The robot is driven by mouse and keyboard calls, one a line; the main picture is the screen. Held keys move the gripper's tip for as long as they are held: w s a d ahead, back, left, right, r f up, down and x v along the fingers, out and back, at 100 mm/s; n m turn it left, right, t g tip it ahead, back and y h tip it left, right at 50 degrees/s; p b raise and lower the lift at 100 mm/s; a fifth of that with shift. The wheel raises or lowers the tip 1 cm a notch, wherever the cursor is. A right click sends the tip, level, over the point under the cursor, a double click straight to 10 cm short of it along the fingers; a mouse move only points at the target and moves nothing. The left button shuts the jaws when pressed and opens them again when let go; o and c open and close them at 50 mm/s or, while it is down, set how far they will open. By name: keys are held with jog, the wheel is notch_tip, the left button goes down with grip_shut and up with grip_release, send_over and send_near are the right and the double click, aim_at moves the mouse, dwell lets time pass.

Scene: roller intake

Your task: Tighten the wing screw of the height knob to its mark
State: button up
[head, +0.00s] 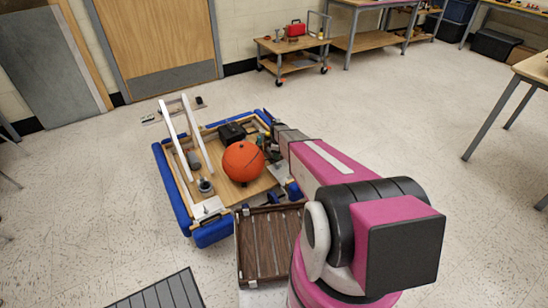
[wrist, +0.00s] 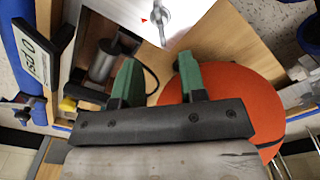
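A small metal wing screw (wrist: 158,14) stands against a pale plate (wrist: 125,12) at the top of the wrist view. A small red mark (wrist: 144,20) is on the plate just left of it. My gripper (wrist: 157,72) has two green fingertips spread apart, with nothing between them. The fingertips point toward the screw and are apart from it. In the head view my gripper (head: 272,122) is small and partly hidden at the far end of my arm, by the robot's right side. I cannot make out the screw there.
An orange ball (head: 243,161) sits on the wooden deck, close under my gripper; it also shows in the wrist view (wrist: 232,95). Blue bumpers (head: 172,188) edge the low machine. A grey cylinder (wrist: 105,62) and a number plate (wrist: 40,58) lie left. White uprights (head: 172,138) rise from the deck.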

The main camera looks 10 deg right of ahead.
jog(key=shift+f, duration=4.3)
jog(key=shift+s, duration=0.1)
jog(key=shift+c, duration=0.3)
